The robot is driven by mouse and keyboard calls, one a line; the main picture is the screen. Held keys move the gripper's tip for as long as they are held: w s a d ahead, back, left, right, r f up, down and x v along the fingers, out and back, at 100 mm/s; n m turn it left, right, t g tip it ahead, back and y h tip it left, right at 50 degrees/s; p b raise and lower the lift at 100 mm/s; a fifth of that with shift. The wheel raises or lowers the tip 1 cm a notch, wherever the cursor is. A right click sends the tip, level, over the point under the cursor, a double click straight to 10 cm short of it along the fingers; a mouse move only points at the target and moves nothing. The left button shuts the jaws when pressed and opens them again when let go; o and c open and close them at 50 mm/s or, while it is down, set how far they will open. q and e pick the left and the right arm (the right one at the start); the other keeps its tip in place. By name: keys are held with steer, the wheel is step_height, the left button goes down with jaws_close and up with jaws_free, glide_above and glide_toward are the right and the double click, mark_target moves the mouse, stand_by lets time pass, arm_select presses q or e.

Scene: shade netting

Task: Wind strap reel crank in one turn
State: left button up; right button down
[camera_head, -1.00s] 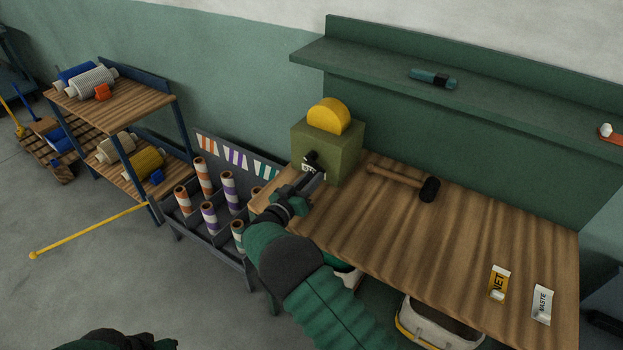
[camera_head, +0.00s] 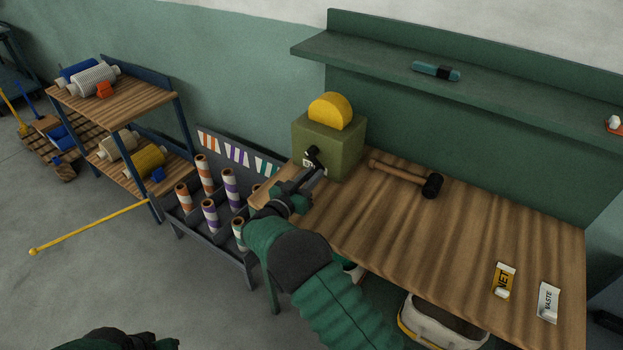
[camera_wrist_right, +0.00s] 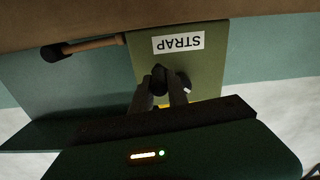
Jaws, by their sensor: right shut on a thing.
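The strap reel is an olive-green box (camera_head: 342,150) with a yellow reel (camera_head: 330,111) rising from its top, at the back left of the workbench. A small black crank (camera_head: 314,153) sits on its front face, above a partly hidden white label. My right gripper (camera_head: 318,174) is at this front face, shut on the crank. In the right wrist view, which shows the scene upside down, both dark fingers (camera_wrist_right: 162,84) are around the black crank handle, and the label reads STRAP. At the lower left, part of my left arm shows, but its fingers do not.
A mallet (camera_head: 408,178) lies on the wooden workbench (camera_head: 440,240) right of the reel. Yellow and white packets lie at the right end. A rack of striped rolls (camera_head: 208,217) stands left, close to my right arm. A white bin (camera_head: 437,322) is below the bench.

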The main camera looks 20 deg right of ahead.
steer(key=shift+w+f+m+b, duration=0.2)
steer(key=shift+f+m+b, duration=0.4)
steer(key=shift+m+b, duration=0.4)
steer(key=shift+w+a+f+m+b, duration=0.15)
steer(key=shift+m+b, duration=0.15)
steer(key=shift+m, duration=0.25)
steer(key=shift+w+a+f+m+b, duration=0.1)
steer(key=shift+m+b, duration=0.15)
steer(key=shift+m, duration=0.3)
steer(key=shift+r, duration=0.1)
steer(key=c, duration=1.7)
jaws_free()
steer(key=shift+o, duration=1.2)
steer(key=shift+w, duration=0.1)
steer(key=shift+o, duration=0.8)
steer(key=shift+w+d+f, duration=0.15)
steer(key=shift+f, duration=0.05)
steer(key=shift+r, duration=0.1)
